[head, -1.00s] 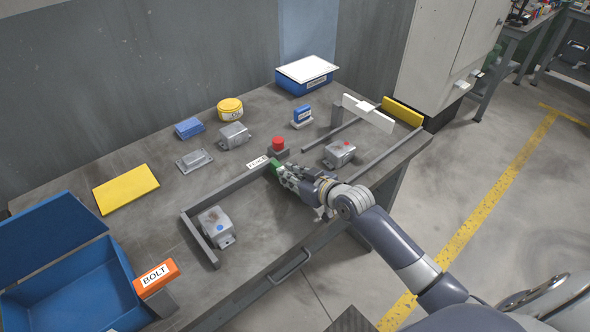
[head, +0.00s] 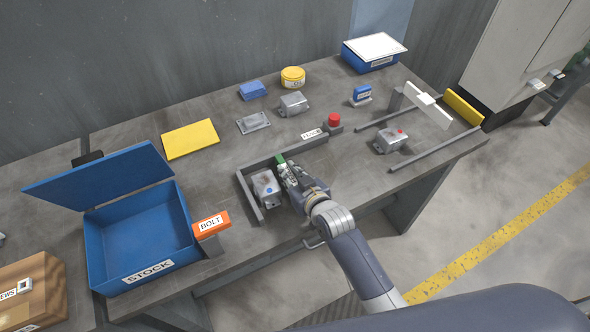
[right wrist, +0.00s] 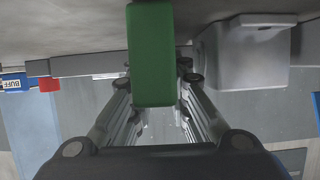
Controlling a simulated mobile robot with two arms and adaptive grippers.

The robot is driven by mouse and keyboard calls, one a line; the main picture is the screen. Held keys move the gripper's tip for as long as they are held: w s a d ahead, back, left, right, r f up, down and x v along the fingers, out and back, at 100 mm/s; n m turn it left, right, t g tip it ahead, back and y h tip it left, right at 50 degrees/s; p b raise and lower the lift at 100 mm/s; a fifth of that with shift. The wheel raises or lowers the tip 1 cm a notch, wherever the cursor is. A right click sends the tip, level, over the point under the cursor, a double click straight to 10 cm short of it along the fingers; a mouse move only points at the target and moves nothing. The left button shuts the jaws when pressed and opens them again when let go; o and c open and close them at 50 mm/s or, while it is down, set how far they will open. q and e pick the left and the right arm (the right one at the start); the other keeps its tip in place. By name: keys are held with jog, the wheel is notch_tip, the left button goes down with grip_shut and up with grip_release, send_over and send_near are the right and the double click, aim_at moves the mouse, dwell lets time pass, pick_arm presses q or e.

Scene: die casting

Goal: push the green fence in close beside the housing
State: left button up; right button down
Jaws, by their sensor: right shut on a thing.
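The green fence (head: 281,159) is a small green block at the grey rail, just right of the housing. The housing (head: 264,184) is a grey metal box with a blue spot, in the corner of the L-shaped rail. My right gripper (head: 287,169) is shut on the green fence and partly hides it. In the right wrist view the green fence (right wrist: 152,55) stands between the fingers. The housing (right wrist: 245,58) shows there to its right, with a narrow gap between them. My left gripper is not in view.
The L-shaped grey rail (head: 244,188) bounds the housing at left and back. A FENCE label (head: 312,133) and red button (head: 334,120) are at the rail's right end. A blue STOCK bin (head: 97,255) and orange BOLT block (head: 211,224) stand left. Another grey housing (head: 389,143) lies right.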

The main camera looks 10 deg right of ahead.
jog(key=c, duration=1.5)
grip_release()
jog(key=v, duration=1.2)
